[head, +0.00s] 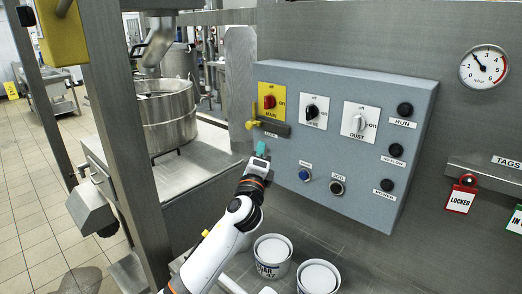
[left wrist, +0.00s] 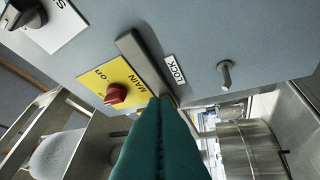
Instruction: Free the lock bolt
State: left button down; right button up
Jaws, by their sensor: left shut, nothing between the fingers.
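The lock bolt, a dark grey bar (head: 274,128), lies level on the panel under the yellow MAIN plate (head: 272,92) with its red knob. A yellow piece (head: 252,122) shows at the bar's left end in the head view. My left gripper (head: 261,147) is shut and empty, its teal tips just below the bar's left part. In the left wrist view the gripper (left wrist: 160,99) overlaps one end of the bar (left wrist: 143,60) and hides what is there. I cannot tell whether the tips touch it. A LOCK label (left wrist: 174,70) sits beside the bar. My right gripper is not in view.
The grey panel (head: 340,88) also carries other switches and buttons. A metal peg (left wrist: 225,73) sticks out of it near the LOCK label. A steel mixer bowl (head: 168,112) stands left. White-topped buckets (head: 272,250) stand below. A tag rack (head: 485,172) is at right.

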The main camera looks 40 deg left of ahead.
pick_arm(q)
jog(key=a+f+b+v, duration=0.1)
jog(key=b+v, duration=0.1)
jog(key=v, duration=0.5)
jog(key=shift+s, duration=0.4)
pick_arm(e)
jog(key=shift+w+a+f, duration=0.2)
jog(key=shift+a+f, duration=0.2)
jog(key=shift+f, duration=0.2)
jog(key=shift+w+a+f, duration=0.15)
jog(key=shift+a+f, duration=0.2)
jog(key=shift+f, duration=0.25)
